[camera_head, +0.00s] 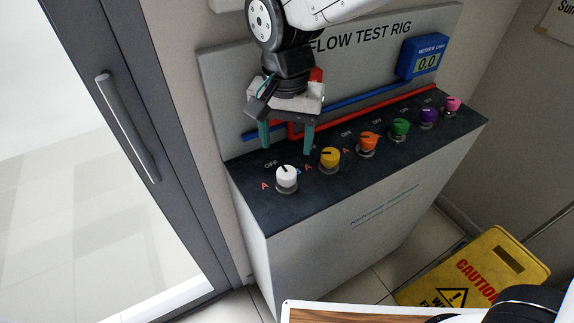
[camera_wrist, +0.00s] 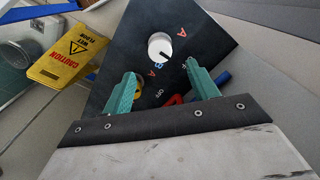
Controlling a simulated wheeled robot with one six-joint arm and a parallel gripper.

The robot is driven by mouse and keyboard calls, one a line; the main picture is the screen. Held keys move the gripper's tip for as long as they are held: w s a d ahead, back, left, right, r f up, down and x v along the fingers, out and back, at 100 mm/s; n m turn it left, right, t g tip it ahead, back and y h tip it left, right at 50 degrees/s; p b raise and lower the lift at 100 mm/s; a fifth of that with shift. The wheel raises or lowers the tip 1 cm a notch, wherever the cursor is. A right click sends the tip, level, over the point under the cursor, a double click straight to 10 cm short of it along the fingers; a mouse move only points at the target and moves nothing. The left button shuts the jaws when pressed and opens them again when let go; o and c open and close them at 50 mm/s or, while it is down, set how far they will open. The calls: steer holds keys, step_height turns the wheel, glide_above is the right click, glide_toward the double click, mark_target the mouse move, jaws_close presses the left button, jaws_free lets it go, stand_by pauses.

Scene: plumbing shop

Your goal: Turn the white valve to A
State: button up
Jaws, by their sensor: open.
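The white valve (camera_head: 287,177) is a round knob at the near left end of the dark panel top. Its black pointer mark faces back toward the OFF label, not toward the orange A at its left. The wrist view shows the white valve (camera_wrist: 158,44) from above, with its mark toward the lower right. My gripper (camera_head: 287,142) is open and empty, with green fingers pointing down above and behind the valve. In the wrist view the fingers of my gripper (camera_wrist: 160,70) are spread to either side, short of the knob, with no contact visible.
A yellow valve (camera_head: 329,157) stands close right of the white one. Orange (camera_head: 368,142), green (camera_head: 400,128), purple (camera_head: 428,115) and pink (camera_head: 453,103) valves follow. The back board (camera_head: 225,100) carries red and blue pipes and a blue meter (camera_head: 424,57). A yellow caution sign (camera_head: 478,268) is on the floor.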

mark_target(286, 172)
steer(key=shift+f+m, duration=0.3)
steer(key=shift+f, duration=0.25)
step_height(286, 172, down, 7)
steer(key=shift+r, duration=0.1)
steer(key=c, duration=1)
